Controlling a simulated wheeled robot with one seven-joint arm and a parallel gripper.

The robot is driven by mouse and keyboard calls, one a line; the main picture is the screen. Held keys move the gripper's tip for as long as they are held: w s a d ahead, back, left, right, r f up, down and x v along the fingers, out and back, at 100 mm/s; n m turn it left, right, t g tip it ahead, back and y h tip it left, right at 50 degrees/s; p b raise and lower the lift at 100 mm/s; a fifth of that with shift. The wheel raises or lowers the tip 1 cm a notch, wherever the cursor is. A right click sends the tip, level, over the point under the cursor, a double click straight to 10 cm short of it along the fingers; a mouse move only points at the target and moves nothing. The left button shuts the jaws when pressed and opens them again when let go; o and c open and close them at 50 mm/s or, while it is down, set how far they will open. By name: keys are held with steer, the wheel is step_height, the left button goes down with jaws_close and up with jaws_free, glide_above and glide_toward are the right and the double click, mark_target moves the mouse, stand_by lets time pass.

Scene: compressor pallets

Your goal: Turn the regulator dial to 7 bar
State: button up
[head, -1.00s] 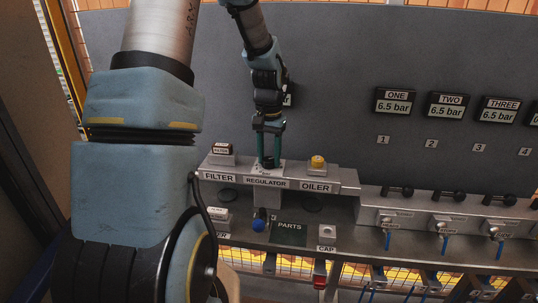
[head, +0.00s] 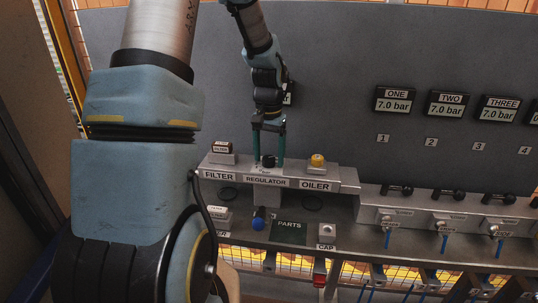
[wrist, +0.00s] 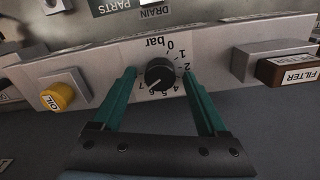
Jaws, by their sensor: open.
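The black regulator dial (head: 268,162) sits on the grey block above the REGULATOR label (head: 266,181). In the wrist view the dial (wrist: 160,74) is seen upside down, with a scale from 0 to 7 bar around it. Its white pointer mark points toward the 7. My gripper (head: 269,158) is open. Its two green fingers stand on either side of the dial, with a visible gap to it in the wrist view (wrist: 159,76). The displays ONE (head: 394,102), TWO (head: 446,105) and THREE (head: 500,109) read 7.0 bar.
The FILTER unit (head: 221,152) stands left of the dial, and the OILER with its yellow cap (head: 318,161) stands right of it. Below are a dark PARTS plate (head: 289,231) and a blue knob (head: 258,224). Black-handled valves (head: 398,190) line the ledge to the right. A grey panel rises behind.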

mark_target(269, 157)
step_height(269, 157, up, 11)
steer(key=b, duration=0.2)
stand_by(0.3)
steer(key=shift+f, duration=0.15)
steer(key=s+a+f+n+t, duration=0.1)
steer(key=s+a+f+n, duration=0.3)
steer(key=s+a+f, duration=0.4)
steer(key=s+a, duration=0.4)
steer(key=s, duration=0.2)
steer(key=shift+a+n+t, duration=0.25)
steer(key=shift+n+t, duration=0.05)
